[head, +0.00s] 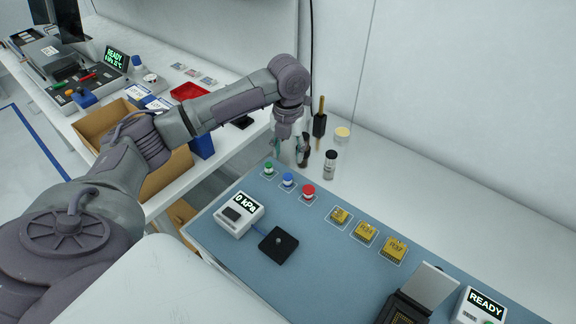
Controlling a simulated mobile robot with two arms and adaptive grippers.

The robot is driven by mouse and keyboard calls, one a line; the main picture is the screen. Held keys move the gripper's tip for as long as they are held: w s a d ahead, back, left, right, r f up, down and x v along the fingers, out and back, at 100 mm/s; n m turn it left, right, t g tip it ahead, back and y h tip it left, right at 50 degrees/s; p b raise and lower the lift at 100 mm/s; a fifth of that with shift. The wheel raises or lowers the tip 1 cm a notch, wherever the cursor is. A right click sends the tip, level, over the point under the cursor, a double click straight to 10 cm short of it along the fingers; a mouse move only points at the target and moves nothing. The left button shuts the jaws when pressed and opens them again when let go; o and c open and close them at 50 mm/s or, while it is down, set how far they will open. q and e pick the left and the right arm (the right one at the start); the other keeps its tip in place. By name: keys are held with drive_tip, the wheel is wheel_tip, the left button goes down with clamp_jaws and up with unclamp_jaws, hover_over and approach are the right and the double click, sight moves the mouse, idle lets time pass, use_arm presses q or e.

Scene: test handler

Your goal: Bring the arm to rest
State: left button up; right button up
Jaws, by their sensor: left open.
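My left arm (220,105) reaches in from the left, over a cardboard box, towards the wall. Its gripper (290,151) hangs down with the fingers apart, beyond the back left corner of the blue mat (320,255). I see nothing held between the fingers. A dark item shows right beside the right finger; I cannot tell whether they touch. My right gripper is out of view.
A small dark bottle (329,165), a brush (319,125) and a yellow-topped jar (342,134) stand near the gripper. The mat bears coloured knobs (288,181), yellow chips (366,231), a 0 kPa unit (238,215) and an open-lidded socket (408,305). A cardboard box (165,185) stands left.

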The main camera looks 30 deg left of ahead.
use_arm(q)
drive_tip(key=shift+r, duration=0.8)
drive_tip(key=shift+r, duration=0.1)
